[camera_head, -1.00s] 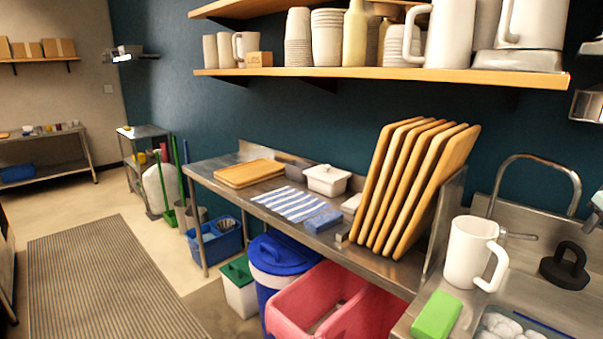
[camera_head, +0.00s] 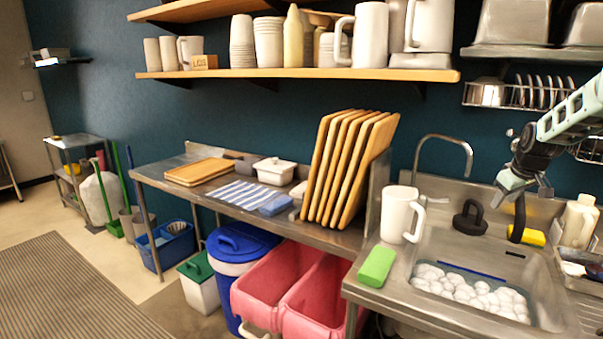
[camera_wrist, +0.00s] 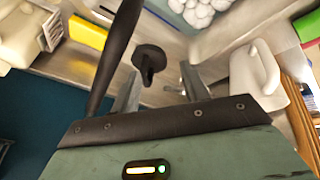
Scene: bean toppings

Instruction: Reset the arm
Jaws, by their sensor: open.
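My gripper (camera_head: 527,192) is at the right of the head view, above the sink's back edge. It points down and is in the air. In the wrist view my gripper (camera_wrist: 158,88) has its two fingers apart. Nothing is held between them. A black round-based object with a handle (camera_head: 470,217) stands on the sink's back ledge, left of my gripper. It shows beyond the finger gap in the wrist view (camera_wrist: 149,60). A dark upright bar (camera_head: 518,217) is just below my gripper; I cannot tell what it belongs to.
The sink (camera_head: 430,243) holds white foam. A white mug (camera_head: 397,214) and green sponge (camera_head: 376,266) stand at its left. A yellow sponge (camera_head: 533,237) and white bottle (camera_head: 579,220) are at right. A faucet (camera_head: 443,137) rises behind. A shelf (camera_head: 300,74) with cups runs above.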

